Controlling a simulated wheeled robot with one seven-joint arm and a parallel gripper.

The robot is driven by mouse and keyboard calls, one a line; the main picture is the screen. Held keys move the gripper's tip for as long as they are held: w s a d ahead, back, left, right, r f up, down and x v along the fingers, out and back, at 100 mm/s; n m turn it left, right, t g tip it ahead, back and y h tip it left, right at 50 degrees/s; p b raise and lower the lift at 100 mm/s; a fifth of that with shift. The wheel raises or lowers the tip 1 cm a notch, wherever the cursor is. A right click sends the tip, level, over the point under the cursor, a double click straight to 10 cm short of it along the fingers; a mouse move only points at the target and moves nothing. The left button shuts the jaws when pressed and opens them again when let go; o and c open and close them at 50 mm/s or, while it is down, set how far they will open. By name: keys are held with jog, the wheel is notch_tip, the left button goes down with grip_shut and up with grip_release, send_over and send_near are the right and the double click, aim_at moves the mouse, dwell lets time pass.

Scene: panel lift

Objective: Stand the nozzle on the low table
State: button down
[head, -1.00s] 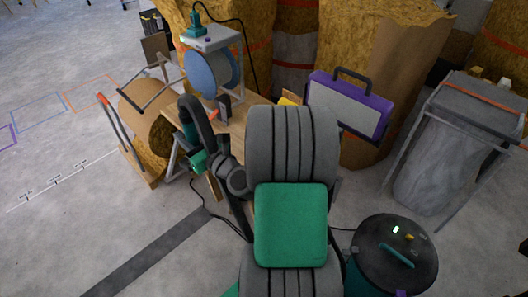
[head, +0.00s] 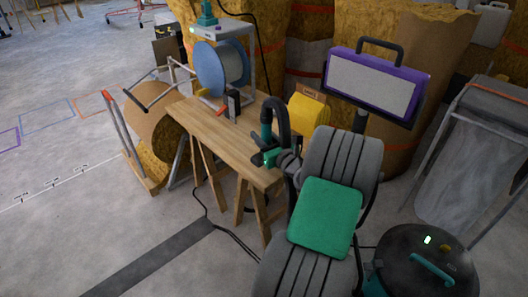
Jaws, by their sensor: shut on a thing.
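The nozzle (head: 276,108) is a dark, curved tube, seen near the middle of the head view. My gripper (head: 268,156) is shut on it, near its lower part, at the right end of the wooden low table (head: 212,130). The table stands on trestle legs, and much of its top is bare. Its right end is partly hidden by my arm and the nozzle. I cannot tell whether the nozzle's lower end touches the tabletop.
A blue-rimmed reel in a grey frame (head: 222,65), a small dark block (head: 234,104) and a yellow rounded thing (head: 309,112) are around the tabletop. A purple-framed panel lamp (head: 373,85) stands right. A black drum with a teal handle (head: 425,260) is lower right.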

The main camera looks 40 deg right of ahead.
jog(key=f+b, duration=0.1)
jog(key=f, duration=0.1)
jog(key=d+f+b, duration=0.1)
jog(key=f+b, duration=0.1)
jog(key=shift+f, duration=0.15)
jog(key=shift+r, duration=0.2)
jog(key=shift+f, duration=0.15)
jog(key=c, duration=1)
grip_release()
jog(key=shift+c, duration=0.2)
